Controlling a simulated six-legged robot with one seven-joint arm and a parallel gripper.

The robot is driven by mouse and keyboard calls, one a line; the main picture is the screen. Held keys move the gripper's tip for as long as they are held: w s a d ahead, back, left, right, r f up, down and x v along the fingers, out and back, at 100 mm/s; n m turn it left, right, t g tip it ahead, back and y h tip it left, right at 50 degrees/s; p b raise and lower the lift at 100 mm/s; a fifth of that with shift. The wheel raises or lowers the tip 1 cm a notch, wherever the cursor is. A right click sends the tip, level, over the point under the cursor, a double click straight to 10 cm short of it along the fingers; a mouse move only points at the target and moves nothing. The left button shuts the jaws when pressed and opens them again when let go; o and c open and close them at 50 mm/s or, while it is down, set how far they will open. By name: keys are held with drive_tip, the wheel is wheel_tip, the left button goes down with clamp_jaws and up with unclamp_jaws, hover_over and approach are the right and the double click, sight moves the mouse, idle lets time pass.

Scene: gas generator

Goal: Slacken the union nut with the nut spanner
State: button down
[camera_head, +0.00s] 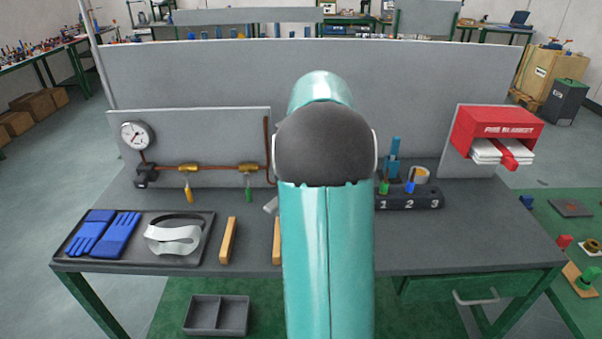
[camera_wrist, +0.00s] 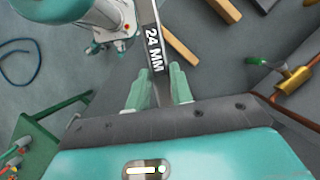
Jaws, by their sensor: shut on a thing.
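In the wrist view my gripper (camera_wrist: 160,74) is shut on a grey steel spanner (camera_wrist: 152,38) marked "24 MM". The spanner runs from between the pale green fingers up past the top of the frame, so its far end is out of sight. In the head view my arm hides the gripper and the spanner. Brass fittings (camera_head: 188,168) sit on a copper pipe along the back panel, with a yellow and a green handle hanging below. One brass fitting (camera_wrist: 296,78) with a green handle shows at the right of the wrist view, apart from my gripper. I cannot tell which part is the union nut.
A pressure gauge (camera_head: 137,135) is at the panel's left. A tray (camera_head: 70,262) holds blue gloves and a white visor. Wooden bars (camera_head: 228,240) lie on the bench. A numbered black holder (camera_head: 408,203) and a red fire blanket box (camera_head: 497,127) are at the right. The right bench front is clear.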

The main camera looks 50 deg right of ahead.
drive_tip(key=shift+s+a+m, duration=0.2)
drive_tip(key=shift+a+m, duration=0.1)
drive_tip(key=shift+a, duration=1.5)
